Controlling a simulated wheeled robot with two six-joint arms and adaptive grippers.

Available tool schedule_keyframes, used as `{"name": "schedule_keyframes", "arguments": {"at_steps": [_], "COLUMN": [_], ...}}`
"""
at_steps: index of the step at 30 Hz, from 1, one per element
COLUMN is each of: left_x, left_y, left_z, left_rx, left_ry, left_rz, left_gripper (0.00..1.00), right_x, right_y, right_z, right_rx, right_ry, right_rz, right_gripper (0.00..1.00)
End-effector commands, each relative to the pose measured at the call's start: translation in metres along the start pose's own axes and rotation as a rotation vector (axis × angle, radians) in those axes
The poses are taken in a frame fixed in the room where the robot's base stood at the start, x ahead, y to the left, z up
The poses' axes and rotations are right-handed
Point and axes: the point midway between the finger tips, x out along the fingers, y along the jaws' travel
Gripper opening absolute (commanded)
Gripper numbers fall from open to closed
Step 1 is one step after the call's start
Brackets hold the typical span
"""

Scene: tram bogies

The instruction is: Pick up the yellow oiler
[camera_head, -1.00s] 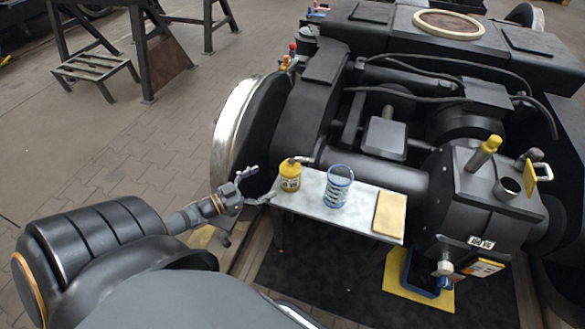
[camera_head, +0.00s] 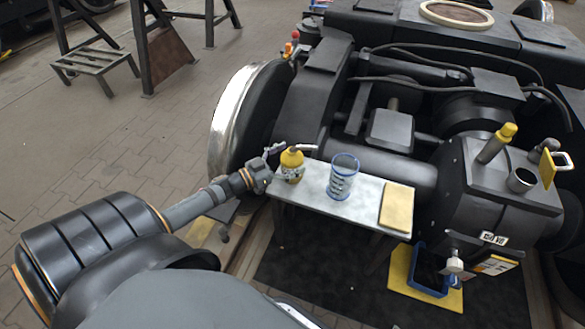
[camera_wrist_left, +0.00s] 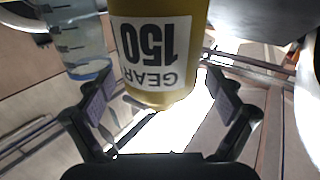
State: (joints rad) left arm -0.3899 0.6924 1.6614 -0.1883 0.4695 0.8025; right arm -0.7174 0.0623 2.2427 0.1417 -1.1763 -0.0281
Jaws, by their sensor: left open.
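The yellow oiler (camera_head: 291,160) stands upright at the left end of a small grey metal table (camera_head: 365,210). In the left wrist view the oiler (camera_wrist_left: 153,92) fills the upper middle, its white label reading "GEAR 150" upside down. My left gripper (camera_head: 284,163) is at the oiler, with one finger on each side of it. In the left wrist view the jaws (camera_wrist_left: 160,98) are open, with gaps between the pads and the oiler's body. My right gripper is not in view.
A clear cup with blue rings (camera_head: 343,178) stands on the table just right of the oiler; it also shows in the wrist view (camera_wrist_left: 80,45). A yellow pad (camera_head: 397,207) lies at the table's right end. The black bogie (camera_head: 400,175) and a wheel (camera_head: 236,115) stand close behind.

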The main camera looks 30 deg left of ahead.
Motion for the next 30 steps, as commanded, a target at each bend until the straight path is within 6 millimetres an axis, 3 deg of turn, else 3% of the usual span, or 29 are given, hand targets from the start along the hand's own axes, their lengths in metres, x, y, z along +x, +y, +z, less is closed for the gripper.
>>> {"name": "schedule_keyframes", "arguments": {"at_steps": [8, 25, 30], "left_x": [0.0064, 0.0060, 0.0064], "left_y": [-0.0001, -0.0001, 0.0002], "left_z": [-0.0008, -0.0004, -0.0014], "left_rx": [0.000, 0.000, 0.000], "left_ry": [-0.001, -0.001, 0.001], "left_rz": [-0.001, -0.001, 0.000], "left_gripper": [0.93, 0.17, 0.15], "right_x": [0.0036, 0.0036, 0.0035], "right_y": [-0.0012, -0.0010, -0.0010], "right_z": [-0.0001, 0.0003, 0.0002], "right_rx": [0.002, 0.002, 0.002], "right_ry": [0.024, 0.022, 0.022], "right_rz": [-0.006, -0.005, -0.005], "right_gripper": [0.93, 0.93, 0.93]}}
